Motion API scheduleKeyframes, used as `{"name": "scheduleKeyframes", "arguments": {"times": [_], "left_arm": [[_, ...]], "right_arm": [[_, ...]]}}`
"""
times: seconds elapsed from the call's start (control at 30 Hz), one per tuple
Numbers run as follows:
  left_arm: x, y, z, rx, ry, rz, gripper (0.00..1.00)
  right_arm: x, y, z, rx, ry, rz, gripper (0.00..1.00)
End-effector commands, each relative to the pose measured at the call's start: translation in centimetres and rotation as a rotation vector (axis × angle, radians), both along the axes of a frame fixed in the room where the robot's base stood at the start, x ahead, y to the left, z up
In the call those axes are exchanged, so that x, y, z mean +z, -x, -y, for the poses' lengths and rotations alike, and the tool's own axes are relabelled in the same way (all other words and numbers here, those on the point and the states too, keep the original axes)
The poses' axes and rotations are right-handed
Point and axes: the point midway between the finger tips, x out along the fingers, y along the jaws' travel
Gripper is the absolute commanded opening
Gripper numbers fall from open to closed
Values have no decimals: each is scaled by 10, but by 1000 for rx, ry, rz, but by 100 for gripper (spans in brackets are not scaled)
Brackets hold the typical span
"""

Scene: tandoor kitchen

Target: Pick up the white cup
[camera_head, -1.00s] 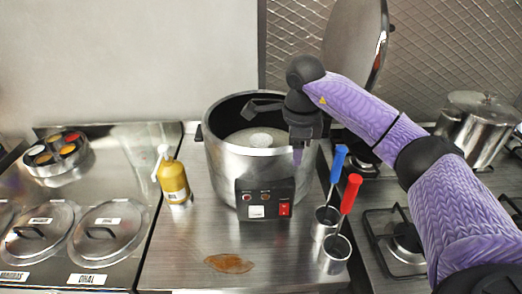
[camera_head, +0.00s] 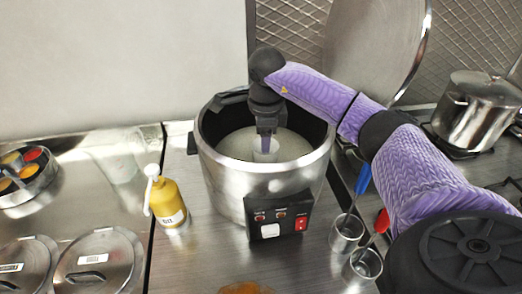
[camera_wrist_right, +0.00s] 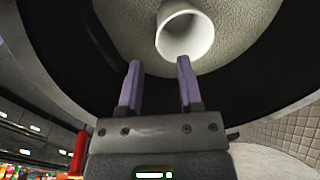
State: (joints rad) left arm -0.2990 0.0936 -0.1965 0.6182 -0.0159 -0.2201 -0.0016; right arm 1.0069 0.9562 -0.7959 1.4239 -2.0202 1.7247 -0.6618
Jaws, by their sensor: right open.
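The white cup (camera_head: 265,148) sits inside the large open metal cooker (camera_head: 263,183), on or in its pale, grainy contents (camera_head: 296,146). In the right wrist view the white cup (camera_wrist_right: 186,35) shows its round open mouth, just beyond my fingertips. My right gripper (camera_head: 266,142) reaches down into the cooker at the cup. In the right wrist view my right gripper (camera_wrist_right: 160,68) is open, its two purple fingers apart with nothing between them. Whether the fingers touch the cup I cannot tell. My left gripper is not in view.
A yellow oil bottle (camera_head: 168,202) stands left of the cooker. Two metal cups (camera_head: 347,232) with blue and red handled tools stand to its right. The raised lid (camera_head: 378,50) is behind, and a steel pot (camera_head: 477,110) is at the right. Lidded containers (camera_head: 98,262) are at the left.

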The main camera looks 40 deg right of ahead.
Motion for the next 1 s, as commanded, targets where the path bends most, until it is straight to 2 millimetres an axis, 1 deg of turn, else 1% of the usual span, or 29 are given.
{"name": "scheduleKeyframes", "arguments": {"times": [0.1,0.2,0.3,0.4,0.57,0.67,0.7,0.8,1.0], "left_arm": [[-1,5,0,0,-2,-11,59],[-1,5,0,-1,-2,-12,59],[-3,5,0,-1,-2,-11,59],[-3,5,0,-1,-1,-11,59],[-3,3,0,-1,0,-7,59],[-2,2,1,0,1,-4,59],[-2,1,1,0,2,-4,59],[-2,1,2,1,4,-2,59],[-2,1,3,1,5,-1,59]], "right_arm": [[-18,0,2,0,0,-2,46],[-40,2,4,-1,0,-4,46],[-56,1,5,0,0,-1,46],[-62,0,6,0,1,0,46],[-62,0,6,0,2,1,46],[-62,0,6,0,2,1,27],[-62,0,6,0,2,1,18],[-61,0,6,0,2,1,0],[-61,0,6,0,2,1,0]]}}
